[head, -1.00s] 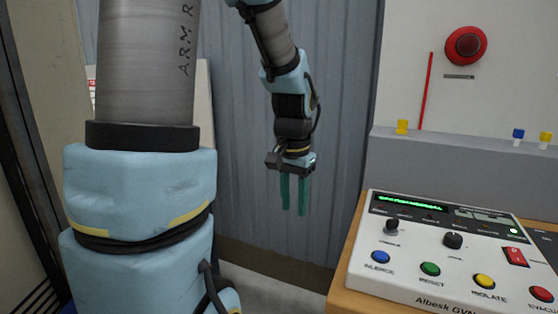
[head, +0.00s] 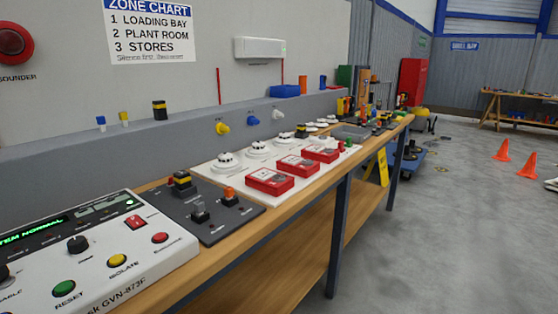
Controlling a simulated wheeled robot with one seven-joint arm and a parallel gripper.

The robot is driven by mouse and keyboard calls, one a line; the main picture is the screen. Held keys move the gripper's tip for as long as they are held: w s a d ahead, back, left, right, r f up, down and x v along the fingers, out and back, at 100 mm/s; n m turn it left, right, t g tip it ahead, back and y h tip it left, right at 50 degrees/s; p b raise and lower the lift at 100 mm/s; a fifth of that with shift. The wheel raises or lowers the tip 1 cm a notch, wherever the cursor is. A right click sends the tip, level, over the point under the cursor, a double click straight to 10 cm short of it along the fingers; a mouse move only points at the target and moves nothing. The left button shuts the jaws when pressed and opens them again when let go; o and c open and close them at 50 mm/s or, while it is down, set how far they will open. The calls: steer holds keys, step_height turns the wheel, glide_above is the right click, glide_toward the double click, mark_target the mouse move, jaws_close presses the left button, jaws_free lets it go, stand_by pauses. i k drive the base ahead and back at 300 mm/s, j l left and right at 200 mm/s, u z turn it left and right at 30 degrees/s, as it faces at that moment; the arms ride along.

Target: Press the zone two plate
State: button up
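Three red call-point boxes stand in a row on a white board on the bench in the head view: a near one (head: 270,181), a middle one (head: 298,166) and a far one (head: 321,153). Each has a pale plate in its face. Their zone labels are too small to read. A zone chart (head: 152,32) on the wall lists 1 Loading Bay, 2 Plant Room and 3 Stores. My gripper is out of view.
The white alarm panel (head: 95,262) with a green display and coloured buttons is at near left. A dark switch plate (head: 228,225) lies beside it. White detectors (head: 258,149) stand behind the boxes. The grey floor (head: 440,240) right of the wooden bench (head: 290,235) is clear; orange cones (head: 529,166) stand farther off.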

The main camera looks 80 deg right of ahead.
mark_target(292, 159)
steer(key=k+l, duration=0.25)
steer(key=l, duration=0.15)
steer(key=k+l, duration=0.2)
steer(key=l, duration=0.15)
steer(key=k+l, duration=0.25)
steer(key=l, duration=0.15)
steer(key=k+l+z, duration=0.1)
steer(key=l, duration=0.3)
steer(key=k+l, duration=0.55)
steer(key=l, duration=0.25)
